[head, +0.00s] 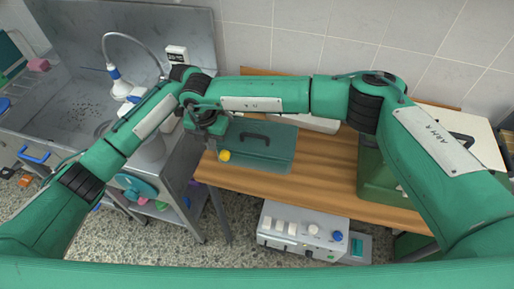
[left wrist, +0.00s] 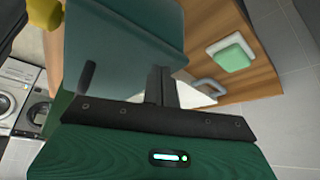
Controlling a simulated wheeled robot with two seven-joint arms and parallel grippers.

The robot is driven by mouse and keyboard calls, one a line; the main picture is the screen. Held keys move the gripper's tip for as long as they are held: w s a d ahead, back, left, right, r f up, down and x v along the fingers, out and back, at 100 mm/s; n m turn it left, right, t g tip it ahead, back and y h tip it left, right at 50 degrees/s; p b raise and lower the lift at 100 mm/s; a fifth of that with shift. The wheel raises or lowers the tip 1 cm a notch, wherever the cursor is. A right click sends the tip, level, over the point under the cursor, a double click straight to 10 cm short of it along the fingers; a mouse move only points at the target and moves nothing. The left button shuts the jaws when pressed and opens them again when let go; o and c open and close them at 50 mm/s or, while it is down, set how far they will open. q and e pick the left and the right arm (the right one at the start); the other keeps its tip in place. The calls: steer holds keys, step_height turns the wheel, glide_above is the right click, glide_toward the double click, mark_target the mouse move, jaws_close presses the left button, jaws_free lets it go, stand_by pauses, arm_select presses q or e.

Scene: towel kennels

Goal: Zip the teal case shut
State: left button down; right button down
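The teal case (head: 262,146) lies flat on the wooden table, with a dark handle on its top. A yellow knob (head: 224,155) is at its front left corner. In the left wrist view a teal panel (left wrist: 125,35) fills the upper left, with a yellow piece (left wrist: 38,14) at its edge. My left gripper (left wrist: 163,72) shows there with its dark fingers close together and nothing seen between them. In the head view both wrists overlap near the case's back left corner, hiding part of it. My right gripper's fingers cannot be made out in that cluster.
A metal sink (head: 80,100) with a tap is at the left. A grey unit with knobs (head: 300,230) is below the table (head: 325,180). Bare wood lies between case and green box.

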step_height(320, 180, down, 3)
steer(key=shift+f, duration=0.1)
stand_by(0.6)
steer(key=shift+s+d, duration=1.75)
steer(key=shift+d, duration=6.45)
step_height(320, 180, up, 8)
steer(key=a, duration=0.1)
steer(key=shift+w, duration=0.1)
arm_select(q)
step_height(320, 180, up, 7)
arm_select(e)
steer(key=shift+a, duration=0.1)
